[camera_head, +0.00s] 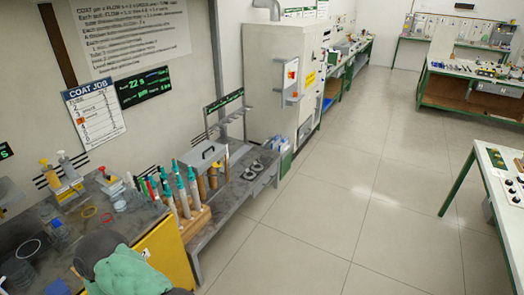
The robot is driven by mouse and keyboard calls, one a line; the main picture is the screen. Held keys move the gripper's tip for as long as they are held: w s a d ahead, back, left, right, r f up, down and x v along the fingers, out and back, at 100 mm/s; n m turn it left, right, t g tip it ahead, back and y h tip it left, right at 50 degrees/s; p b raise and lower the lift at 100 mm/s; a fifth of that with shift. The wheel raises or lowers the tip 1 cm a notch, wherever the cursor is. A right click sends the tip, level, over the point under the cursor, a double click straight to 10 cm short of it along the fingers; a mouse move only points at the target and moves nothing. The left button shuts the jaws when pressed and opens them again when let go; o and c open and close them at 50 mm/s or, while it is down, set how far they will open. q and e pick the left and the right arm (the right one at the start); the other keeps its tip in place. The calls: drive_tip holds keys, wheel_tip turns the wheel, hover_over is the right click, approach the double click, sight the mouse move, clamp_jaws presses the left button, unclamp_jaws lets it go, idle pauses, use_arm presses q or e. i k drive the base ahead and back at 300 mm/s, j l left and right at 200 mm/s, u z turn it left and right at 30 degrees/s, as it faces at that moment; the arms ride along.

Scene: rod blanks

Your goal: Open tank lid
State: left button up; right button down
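A small grey box-shaped tank with a grey lid (205,153) stands on the low grey bench along the left wall. The lid lies flat over the top and looks closed, with a small dark handle on it. Brown rods or supports show just below and beside it. The tank's inside is hidden. Neither of my grippers shows in the head view.
A rack of teal-topped rods (185,195) stands in front of the tank. The dark workbench (140,222) at left holds bottles and small parts. A grey cabinet (270,80) stands behind. The tiled floor (350,200) is clear.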

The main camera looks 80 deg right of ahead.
sight(201, 156)
drive_tip(key=z, duration=2.05)
drive_tip(key=i+l+u, duration=0.2)
drive_tip(key=u, duration=0.25)
drive_tip(key=i+l+u, duration=0.2)
drive_tip(key=u, duration=0.25)
drive_tip(key=i+l+u, duration=0.15)
drive_tip(key=l+u, duration=0.3)
